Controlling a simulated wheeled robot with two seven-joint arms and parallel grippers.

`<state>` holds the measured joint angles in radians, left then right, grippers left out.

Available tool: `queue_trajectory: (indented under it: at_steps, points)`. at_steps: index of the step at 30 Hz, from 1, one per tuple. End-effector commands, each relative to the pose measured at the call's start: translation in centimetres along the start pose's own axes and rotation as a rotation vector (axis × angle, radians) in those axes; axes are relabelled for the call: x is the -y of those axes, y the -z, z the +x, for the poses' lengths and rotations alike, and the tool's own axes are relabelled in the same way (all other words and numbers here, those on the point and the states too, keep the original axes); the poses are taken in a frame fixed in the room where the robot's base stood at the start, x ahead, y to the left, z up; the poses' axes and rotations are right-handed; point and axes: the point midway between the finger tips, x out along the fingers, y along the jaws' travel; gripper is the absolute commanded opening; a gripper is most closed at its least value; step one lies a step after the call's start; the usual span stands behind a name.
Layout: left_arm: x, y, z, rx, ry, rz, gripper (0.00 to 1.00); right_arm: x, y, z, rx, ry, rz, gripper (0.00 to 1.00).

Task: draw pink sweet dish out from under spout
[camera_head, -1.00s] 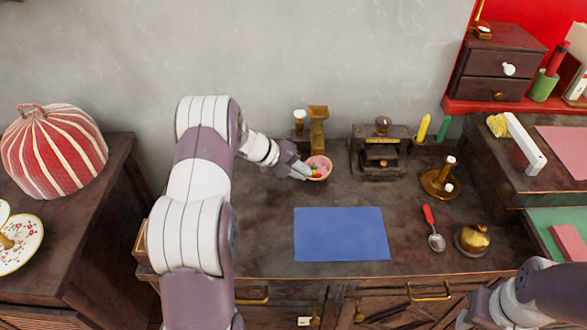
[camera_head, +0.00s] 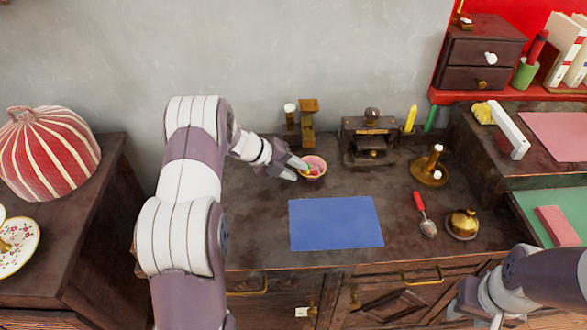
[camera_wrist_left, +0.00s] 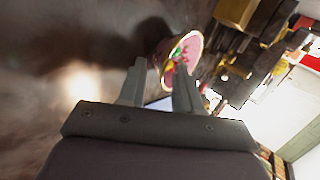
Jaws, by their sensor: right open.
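The pink sweet dish (camera_head: 318,174), a small bowl with green and red sweets, stands on the dark counter just in front of the brass spout stand (camera_head: 308,122). It also shows in the left wrist view (camera_wrist_left: 197,42). My left gripper (camera_head: 294,168) is at the dish's left side with its fingers apart. In the left wrist view (camera_wrist_left: 157,76) one finger overlaps the dish's inside, the other is outside its rim. A gap shows between the fingers; contact cannot be told.
A blue mat (camera_head: 335,223) lies in front of the dish. A dark wood-and-brass device (camera_head: 368,140) stands to its right. A brass candle holder (camera_head: 430,172), red-handled spoon (camera_head: 424,215) and brass pot (camera_head: 463,222) are farther right. The counter left of the mat is mostly clear.

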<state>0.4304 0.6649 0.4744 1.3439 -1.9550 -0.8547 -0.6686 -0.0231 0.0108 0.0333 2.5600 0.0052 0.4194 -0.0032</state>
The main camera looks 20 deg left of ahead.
Motion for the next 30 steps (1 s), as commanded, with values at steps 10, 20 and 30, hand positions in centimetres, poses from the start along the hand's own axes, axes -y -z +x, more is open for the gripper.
queue_trajectory:
  at_steps: [10,20,30]
  points:
    - [-0.1,0.0,-1.4,0.001,-0.003,-0.002,0.38,0.0,0.0,-0.3,0.000,0.000,0.000,0.43]
    - [0.1,0.0,-8.9,0.003,-0.001,-0.001,0.38,0.0,0.2,-1.7,0.000,0.000,0.000,0.43]
    - [0.0,0.1,-12.6,0.001,-0.001,0.000,0.38,0.0,0.2,-2.1,0.000,0.000,0.000,0.43]
